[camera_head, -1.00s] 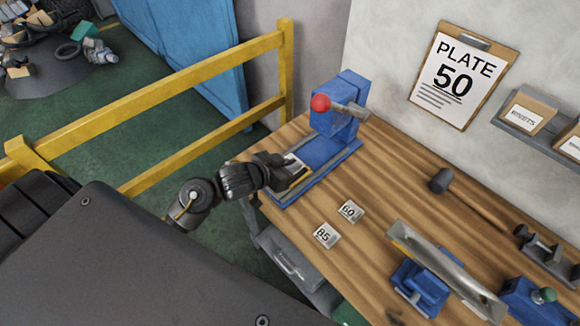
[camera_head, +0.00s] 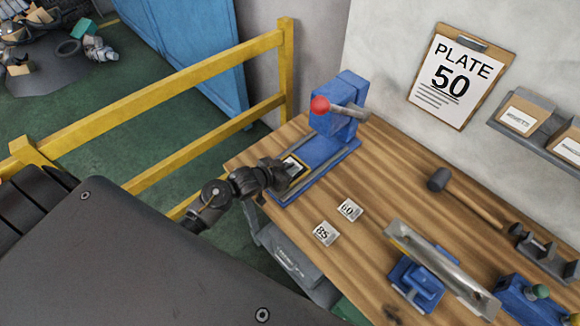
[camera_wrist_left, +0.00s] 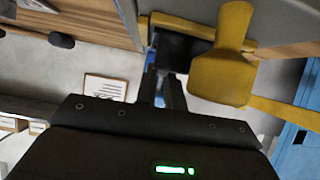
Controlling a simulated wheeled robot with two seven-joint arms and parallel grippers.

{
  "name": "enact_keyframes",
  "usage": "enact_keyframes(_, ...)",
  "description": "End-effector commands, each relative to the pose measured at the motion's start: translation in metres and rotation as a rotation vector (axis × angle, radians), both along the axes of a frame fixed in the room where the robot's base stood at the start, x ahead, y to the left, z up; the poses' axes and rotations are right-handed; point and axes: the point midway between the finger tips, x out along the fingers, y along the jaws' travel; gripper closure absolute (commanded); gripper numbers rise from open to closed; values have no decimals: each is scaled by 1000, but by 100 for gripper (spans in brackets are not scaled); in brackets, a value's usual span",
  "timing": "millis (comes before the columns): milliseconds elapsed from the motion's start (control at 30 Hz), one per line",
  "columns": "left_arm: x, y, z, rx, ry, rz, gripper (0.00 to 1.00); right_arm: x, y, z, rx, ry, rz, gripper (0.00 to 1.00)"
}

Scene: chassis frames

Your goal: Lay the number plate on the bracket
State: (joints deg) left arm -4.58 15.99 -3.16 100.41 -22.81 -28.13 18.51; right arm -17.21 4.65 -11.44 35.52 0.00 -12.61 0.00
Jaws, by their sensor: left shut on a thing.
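My left gripper (camera_head: 277,173) reaches over the bench's left edge to the blue press base. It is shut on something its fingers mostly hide. A small white plate with a dark and yellow border (camera_head: 294,166) shows right beside the fingertips; its marking is unreadable, and I cannot tell whether it is the held thing. In the left wrist view the fingers (camera_wrist_left: 167,88) are close together, near a yellow part (camera_wrist_left: 222,75). Plates marked 60 (camera_head: 348,210) and 85 (camera_head: 325,233) lie flat on the bench. I cannot tell for certain which part is the bracket. My right gripper is out of view.
A blue press (camera_head: 338,112) with a red knob stands behind the gripper. A long metal rail (camera_head: 445,272) rests on a blue stand at lower right. A mallet (camera_head: 440,180) lies near the wall. A clipboard (camera_head: 462,76) reads PLATE 50. A yellow railing (camera_head: 190,98) runs along the left.

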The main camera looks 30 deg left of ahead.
Motion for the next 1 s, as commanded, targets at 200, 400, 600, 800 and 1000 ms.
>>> enact_keyframes(200,0,0,-2,0,0,0,100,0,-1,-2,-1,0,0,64)
enact_keyframes(400,0,0,-4,0,1,0,75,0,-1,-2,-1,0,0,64)
enact_keyframes(600,0,0,-4,0,1,0,68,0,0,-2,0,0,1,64)
enact_keyframes(800,0,0,1,1,0,0,68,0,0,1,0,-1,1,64)
enact_keyframes(1000,-25,9,12,4,0,-2,68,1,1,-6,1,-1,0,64)
